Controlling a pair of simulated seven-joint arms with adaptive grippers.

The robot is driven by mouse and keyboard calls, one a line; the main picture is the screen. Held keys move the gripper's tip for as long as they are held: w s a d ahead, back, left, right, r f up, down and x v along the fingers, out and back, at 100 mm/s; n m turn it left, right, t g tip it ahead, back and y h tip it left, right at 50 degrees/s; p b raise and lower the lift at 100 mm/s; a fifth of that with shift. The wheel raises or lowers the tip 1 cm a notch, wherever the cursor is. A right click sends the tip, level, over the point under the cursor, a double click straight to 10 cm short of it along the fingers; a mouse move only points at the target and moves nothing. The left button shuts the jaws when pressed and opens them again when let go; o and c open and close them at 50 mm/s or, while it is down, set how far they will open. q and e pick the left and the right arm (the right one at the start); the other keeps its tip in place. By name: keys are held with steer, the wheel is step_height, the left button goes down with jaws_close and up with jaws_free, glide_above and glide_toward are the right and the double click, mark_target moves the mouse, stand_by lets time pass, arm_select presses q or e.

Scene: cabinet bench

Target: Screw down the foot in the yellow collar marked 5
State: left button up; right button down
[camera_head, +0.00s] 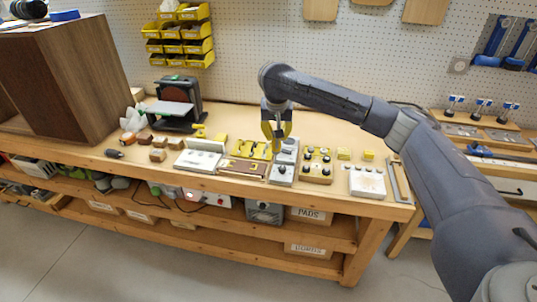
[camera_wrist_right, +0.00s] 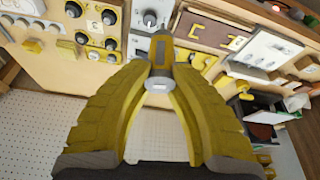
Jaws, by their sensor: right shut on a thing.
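My right gripper (camera_head: 279,143) points down over the grey plate (camera_head: 281,180) near the middle of the bench. In the right wrist view the yellow fingers of this gripper (camera_wrist_right: 159,82) are closed in on a grey round part with a yellow band (camera_wrist_right: 160,48). The fingers hide part of it, and I cannot tell how far it is seated. No number 5 can be read on it. The grey plate with a round knob (camera_wrist_right: 150,18) shows just beyond in the right wrist view. My left gripper is in neither view.
A board with several black knobs (camera_head: 317,169) stands right of the grey plate. A brown plate (camera_head: 243,168) and a white plate (camera_head: 198,160) lie to its left. Another white plate (camera_head: 367,182) is farther right. A sander (camera_head: 180,105) and wooden cabinet (camera_head: 62,80) stand left.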

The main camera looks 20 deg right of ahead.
steer(key=w+d+f+m+g+h, duration=0.1)
steer(key=w+d+m, duration=0.15)
steer(key=d, duration=0.65)
steer(key=w+d+m, duration=0.2)
steer(key=w+d, duration=0.2)
steer(key=d, duration=0.5)
steer(key=shift+s+a+f, duration=0.1)
steer(key=shift+a+f, duration=0.05)
steer(key=shift+f, duration=1.15)
steer(key=shift+s+a+f, duration=0.1)
steer(key=shift+f, duration=1.2)
steer(key=shift+a, duration=0.15)
steer(key=shift+s+a+f, duration=0.15)
steer(key=shift+s+f, duration=0.05)
steer(key=shift+f, duration=0.55)
stand_by(1.0)
step_height(320, 180, up, 6)
stand_by(1.1)
stand_by(0.3)
